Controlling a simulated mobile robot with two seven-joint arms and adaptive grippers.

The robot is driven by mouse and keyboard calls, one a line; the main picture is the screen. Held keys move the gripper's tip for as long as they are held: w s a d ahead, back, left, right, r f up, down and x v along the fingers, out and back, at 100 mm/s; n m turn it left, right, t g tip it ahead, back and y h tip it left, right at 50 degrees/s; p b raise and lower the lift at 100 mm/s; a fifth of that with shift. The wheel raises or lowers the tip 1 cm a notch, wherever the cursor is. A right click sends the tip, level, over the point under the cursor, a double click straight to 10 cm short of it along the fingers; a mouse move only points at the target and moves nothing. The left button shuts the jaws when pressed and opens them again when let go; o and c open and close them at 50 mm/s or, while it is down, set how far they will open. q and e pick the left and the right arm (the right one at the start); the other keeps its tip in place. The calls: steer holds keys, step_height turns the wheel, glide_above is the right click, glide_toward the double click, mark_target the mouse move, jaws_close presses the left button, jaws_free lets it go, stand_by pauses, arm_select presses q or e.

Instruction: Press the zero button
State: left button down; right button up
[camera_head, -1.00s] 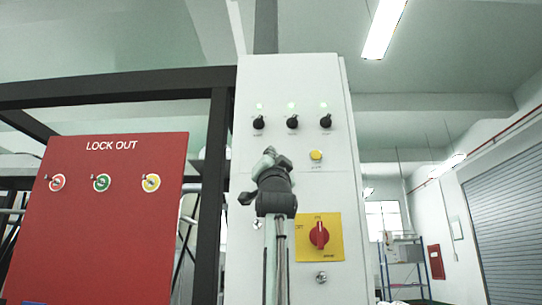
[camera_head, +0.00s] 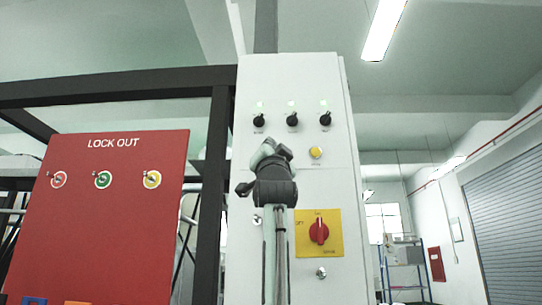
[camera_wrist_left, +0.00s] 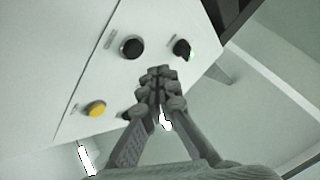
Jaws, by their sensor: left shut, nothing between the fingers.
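The yellow button (camera_head: 316,152) is on the white cabinet front, below the row of black knobs. Its label is too small to read. It also shows in the left wrist view (camera_wrist_left: 95,109), left of the fingers. My left gripper (camera_head: 268,146) is in front of the cabinet, left of the button in the head view. Its fingers are shut and empty, and the fingertips (camera_wrist_left: 158,74) point toward the panel near the black knobs. I cannot tell whether they touch the panel. My right gripper is not in view.
Black knobs (camera_head: 292,119) with small green lamps sit above the button. A red rotary switch (camera_head: 319,232) on a yellow plate is lower. A red lockout board (camera_head: 100,225) stands left, beside a dark frame (camera_head: 215,175). Open room lies right of the cabinet.

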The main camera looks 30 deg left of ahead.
arm_select(q)
steer(key=shift+s+d+b, duration=0.2)
steer(key=shift+s+d, duration=0.2)
steer(key=shift+s, duration=0.2)
steer(key=shift+s+d+b, duration=0.2)
steer(key=shift+s+d, duration=0.15)
steer(key=shift+s, duration=0.25)
